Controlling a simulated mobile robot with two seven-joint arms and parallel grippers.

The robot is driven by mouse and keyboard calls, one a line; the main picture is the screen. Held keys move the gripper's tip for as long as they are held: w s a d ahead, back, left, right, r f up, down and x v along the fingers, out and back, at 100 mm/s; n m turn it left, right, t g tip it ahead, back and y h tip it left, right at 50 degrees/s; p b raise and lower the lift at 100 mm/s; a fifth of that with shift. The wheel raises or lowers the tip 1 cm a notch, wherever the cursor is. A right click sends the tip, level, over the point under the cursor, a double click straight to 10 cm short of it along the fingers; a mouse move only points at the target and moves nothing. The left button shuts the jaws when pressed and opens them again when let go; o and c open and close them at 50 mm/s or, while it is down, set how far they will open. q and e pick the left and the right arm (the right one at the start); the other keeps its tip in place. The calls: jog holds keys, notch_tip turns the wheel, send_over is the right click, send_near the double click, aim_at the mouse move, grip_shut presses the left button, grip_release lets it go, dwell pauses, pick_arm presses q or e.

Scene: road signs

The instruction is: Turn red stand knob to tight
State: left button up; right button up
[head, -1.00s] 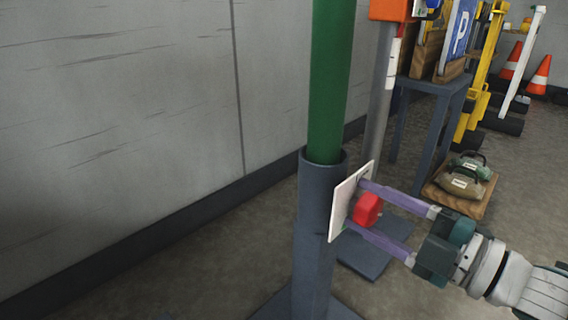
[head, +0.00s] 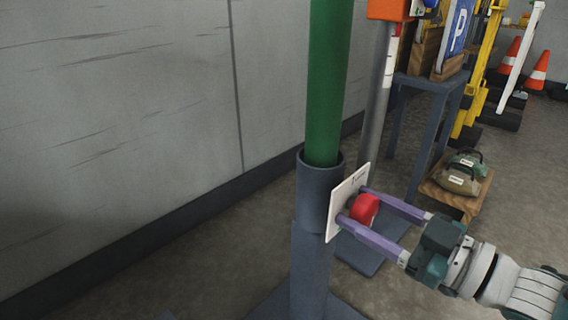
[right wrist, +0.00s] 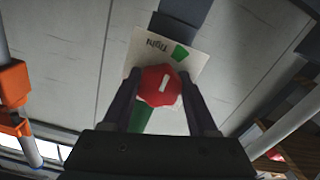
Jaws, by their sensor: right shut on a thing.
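The red knob (head: 365,208) sits on a white plate (head: 336,222) fixed to the grey stand (head: 312,255), which holds a green pole (head: 326,90). My right gripper (head: 355,206) has one purple finger on each side of the knob and is shut on it. In the right wrist view the knob (right wrist: 160,87) lies between the fingers and has a short white mark. The plate (right wrist: 190,62) there shows the word "Tight" and a green patch just beyond the knob. Part of the plate is hidden by the knob and fingers. My left gripper is not in view.
A grey wall (head: 120,120) runs along the left. Behind the stand are a grey post (head: 378,110), a grey table (head: 432,84) with a blue sign (head: 459,28), weights (head: 458,178) on a wooden board, and orange cones (head: 538,70).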

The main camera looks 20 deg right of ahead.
jog(key=shift+m, duration=1.9)
jog(key=o, duration=1.4)
jog(key=shift+s+d+p, duration=0.1)
jog(key=shift+s+p, duration=0.2)
jog(key=shift+s, duration=0.05)
jog(key=p+v, duration=0.1)
jog(key=v, duration=0.8)
jog(key=shift+s+d+p, duration=0.1)
jog(key=shift+p, duration=0.25)
